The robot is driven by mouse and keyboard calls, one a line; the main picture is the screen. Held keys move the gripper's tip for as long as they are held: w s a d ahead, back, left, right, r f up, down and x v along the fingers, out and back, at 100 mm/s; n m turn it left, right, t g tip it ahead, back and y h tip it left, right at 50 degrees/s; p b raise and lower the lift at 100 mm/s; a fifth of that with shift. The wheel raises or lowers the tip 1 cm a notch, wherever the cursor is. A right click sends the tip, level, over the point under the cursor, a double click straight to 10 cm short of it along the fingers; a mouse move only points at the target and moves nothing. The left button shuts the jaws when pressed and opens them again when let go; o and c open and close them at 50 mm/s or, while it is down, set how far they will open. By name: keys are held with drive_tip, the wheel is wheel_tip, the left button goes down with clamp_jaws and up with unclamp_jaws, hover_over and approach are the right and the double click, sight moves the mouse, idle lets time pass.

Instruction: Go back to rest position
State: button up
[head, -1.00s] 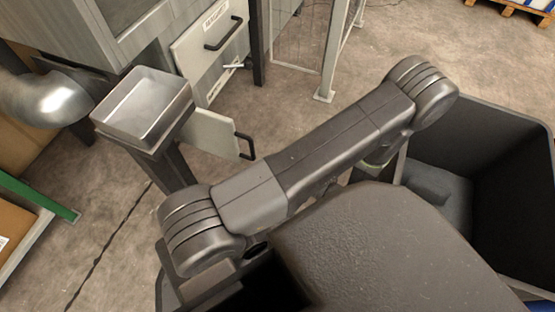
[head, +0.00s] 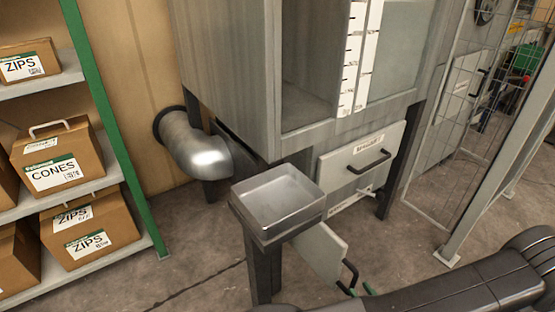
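My arm crosses the lower right corner of the head view, with only a dark upper link showing. My gripper is outside the picture, so its fingers and anything in them are hidden. A grey filling machine (head: 232,75) stands in the middle, with a metal pipe (head: 195,150) on its left side. An empty-looking metal tray (head: 278,200) stands on a post in front of it. A panel with a black handle (head: 362,158) is on the machine's front, and a lower white panel with a handle (head: 322,252) hangs below, angled outward.
A shelf with a green upright (head: 112,130) stands at the left. It holds cardboard boxes, including a "CONES" box (head: 55,160) and a "ZIPS" box (head: 90,228). A wire mesh fence (head: 455,150) stands at the right. Bare concrete floor (head: 190,275) lies in front of the tray.

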sight(355, 283)
drive_tip(key=shift+b+x, duration=0.35)
drive_tip(key=shift+x, duration=1.7)
drive_tip(key=p+v, duration=0.3)
drive_tip(key=v, duration=0.9)
drive_tip(key=b+x, duration=0.1)
drive_tip(key=x, duration=0.4)
drive_tip(key=b+x, duration=0.1)
drive_tip(key=x, duration=0.4)
drive_tip(key=b+x, duration=0.1)
drive_tip(key=x, duration=0.4)
drive_tip(key=shift+s+a, duration=0.1)
drive_tip(key=shift+a, duration=0.2)
drive_tip(key=shift+w+a, duration=0.3)
drive_tip(key=shift+w, duration=0.15)
drive_tip(key=shift+a, duration=0.1)
